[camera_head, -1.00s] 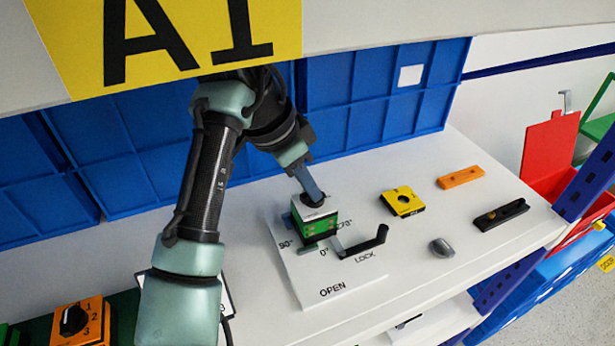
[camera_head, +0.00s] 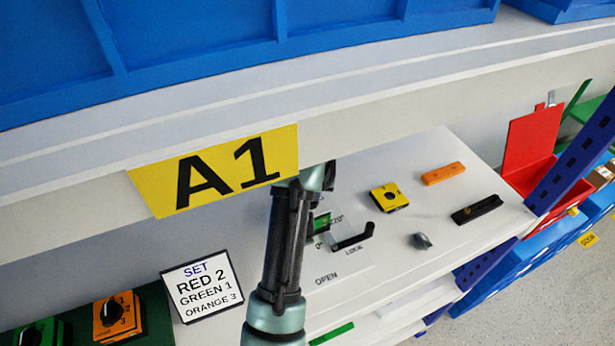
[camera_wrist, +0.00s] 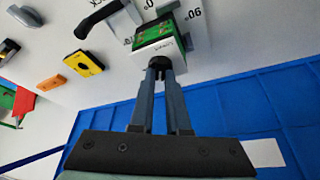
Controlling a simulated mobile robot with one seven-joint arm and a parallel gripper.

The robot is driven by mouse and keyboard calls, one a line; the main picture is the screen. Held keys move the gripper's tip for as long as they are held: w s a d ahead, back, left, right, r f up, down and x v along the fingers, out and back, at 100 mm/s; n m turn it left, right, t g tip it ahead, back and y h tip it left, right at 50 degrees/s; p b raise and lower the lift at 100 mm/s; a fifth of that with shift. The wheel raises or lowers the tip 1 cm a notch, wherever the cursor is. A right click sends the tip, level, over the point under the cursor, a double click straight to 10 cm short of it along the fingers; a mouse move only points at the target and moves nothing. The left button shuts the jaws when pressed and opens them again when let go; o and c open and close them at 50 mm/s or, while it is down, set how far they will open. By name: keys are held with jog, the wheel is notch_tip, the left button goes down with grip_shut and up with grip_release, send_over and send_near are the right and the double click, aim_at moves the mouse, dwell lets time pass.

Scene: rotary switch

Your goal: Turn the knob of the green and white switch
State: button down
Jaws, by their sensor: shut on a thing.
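The green and white switch (camera_wrist: 167,38) is in the wrist view at top centre, a block with a white face and green sides. In the head view only a green part of it (camera_head: 320,222) shows beside my arm. Its dark knob (camera_wrist: 159,62) sticks out from the white face. The two long fingers of my gripper (camera_wrist: 158,68) meet at the knob and are shut on it. The fingertips partly cover the knob, so I cannot tell its exact angle. In the head view my arm and the shelf hide the gripper.
A black crank handle (camera_head: 355,238) stands beside the switch. A yellow block (camera_head: 389,198), an orange bar (camera_head: 443,173), a black bar (camera_head: 476,209) and a grey knob (camera_head: 422,241) lie right. A sign card (camera_head: 202,287) and an orange switch (camera_head: 117,317) are left. The shelf beam (camera_head: 400,110) crosses above.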

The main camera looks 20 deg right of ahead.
jog(key=n+p, duration=0.2)
jog(key=n+y+p, duration=0.1)
jog(key=shift+s+d+r+t, duration=0.1)
jog(key=shift+d+r+t, duration=0.15)
jog(key=shift+t, duration=0.15)
jog(key=shift+f+n+y+p, duration=0.15)
jog(key=shift+n+y+p, duration=0.35)
jog(key=shift+n+p, duration=0.75)
jog(key=shift+n, duration=0.35)
jog(key=c, duration=0.9)
grip_release()
jog(key=shift+f, duration=0.1)
jog(key=shift+b+v, duration=0.95)
jog(key=shift+v, duration=0.3)
jog(key=s, duration=0.4)
jog(key=s+p, duration=0.1)
jog(key=s, duration=0.7)
jog(key=shift+d+r+p, duration=0.25)
jog(key=shift+d+p, duration=0.1)
jog(key=shift+d, duration=0.05)
